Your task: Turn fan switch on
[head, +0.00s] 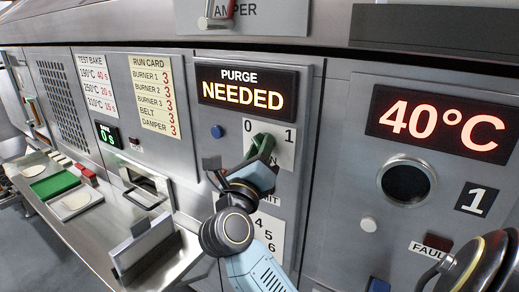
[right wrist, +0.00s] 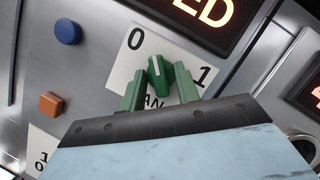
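The fan switch is a green knob (right wrist: 160,76) with a white line, on a white plate (right wrist: 122,72) marked 0 and 1. In the right wrist view its line points up between the two marks, nearer the 0. My right gripper (head: 259,151) is at this plate in the head view. Its two green fingers stand apart, one on each side of the knob. The right finger is very close to the knob; I cannot tell whether it touches. The word under the knob is partly hidden by the fingers. My left gripper is not in view.
A display (head: 246,89) above the plate reads PURGE NEEDED. A blue button (head: 217,131) is left of the plate. Another display (head: 443,124) reads 40°C, above a round window (head: 406,182). A metal shelf (head: 88,222) with a green pad (head: 55,186) juts out at left.

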